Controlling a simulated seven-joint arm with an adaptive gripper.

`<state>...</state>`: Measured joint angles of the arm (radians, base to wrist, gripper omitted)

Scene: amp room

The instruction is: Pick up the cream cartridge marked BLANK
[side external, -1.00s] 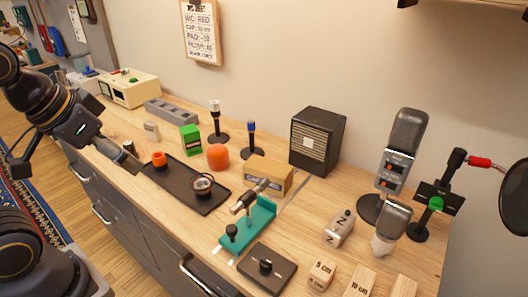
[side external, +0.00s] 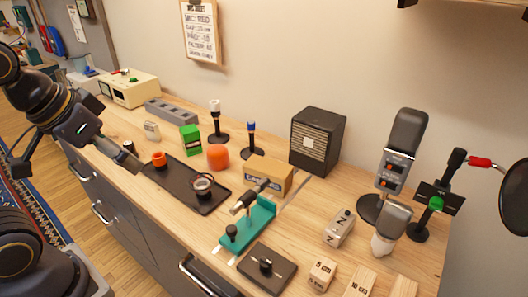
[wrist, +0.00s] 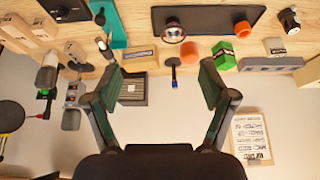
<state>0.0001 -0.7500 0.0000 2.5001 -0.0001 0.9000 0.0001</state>
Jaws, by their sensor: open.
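A small cream block (side external: 152,130), which looks like the cartridge, stands on the bench in front of the grey slotted block; its marking is too small to read. It also shows in the wrist view (wrist: 274,46), near the right edge, between the grey block and the black tray. My gripper (side external: 128,160) is at the left in the side view, near the bench's front edge, apart from the cream block. In the wrist view my gripper (wrist: 156,72) has its two fingers wide apart with nothing held between them.
Near the cream block are the grey slotted block (side external: 171,111), a green box (side external: 190,139) and a black tray (side external: 180,178) bearing an orange ring (side external: 159,159). A dark cylinder (side external: 129,146) stands by my gripper. A cream instrument (side external: 130,88) stands behind. An orange foam piece (side external: 218,157) is farther right.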

